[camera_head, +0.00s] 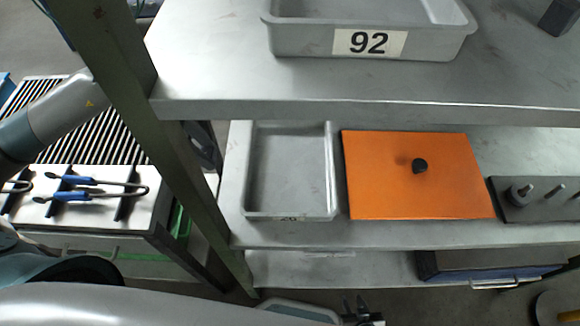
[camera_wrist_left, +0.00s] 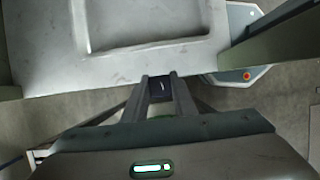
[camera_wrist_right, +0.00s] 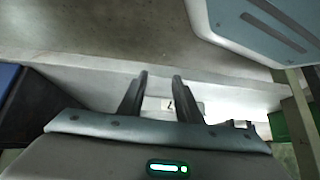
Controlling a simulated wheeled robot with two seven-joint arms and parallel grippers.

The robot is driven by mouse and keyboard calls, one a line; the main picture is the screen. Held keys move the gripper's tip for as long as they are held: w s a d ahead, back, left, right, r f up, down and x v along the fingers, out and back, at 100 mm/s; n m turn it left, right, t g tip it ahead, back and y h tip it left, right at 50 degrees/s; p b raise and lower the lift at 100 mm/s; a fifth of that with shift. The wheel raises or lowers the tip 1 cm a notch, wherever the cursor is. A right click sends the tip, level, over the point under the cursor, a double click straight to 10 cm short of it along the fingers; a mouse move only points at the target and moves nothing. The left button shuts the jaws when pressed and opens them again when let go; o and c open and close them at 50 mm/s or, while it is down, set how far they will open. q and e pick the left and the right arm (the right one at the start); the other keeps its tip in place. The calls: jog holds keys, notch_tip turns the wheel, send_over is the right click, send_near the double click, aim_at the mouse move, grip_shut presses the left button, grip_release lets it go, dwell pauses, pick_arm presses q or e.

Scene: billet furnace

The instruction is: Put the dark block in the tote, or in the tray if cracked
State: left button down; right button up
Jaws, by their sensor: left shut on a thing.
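My left gripper (camera_wrist_left: 159,80) is shut on a dark block (camera_wrist_left: 161,91), seen between its fingers in the left wrist view. A short pale line shows on the block's face; I cannot tell whether it is a crack. My right gripper (camera_wrist_right: 160,78) is open, with nothing between its fingers. In the head view, a grey bin marked 92 (camera_head: 290,42) stands on the upper shelf. A shallow grey tray (camera_head: 249,170), its label partly hidden, lies empty on the lower shelf. Neither gripper is clear in the head view.
An orange plate with a black knob (camera_head: 390,190) lies right of the tray. A dark pegged rack (camera_head: 540,209) is beyond it. Another dark piece (camera_head: 560,17) is on the upper shelf. A green-grey post (camera_head: 165,150) stands at left, before a bench with blue-handled tongs (camera_head: 75,196).

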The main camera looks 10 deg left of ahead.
pick_arm(q)
jog(key=shift+d, duration=0.1)
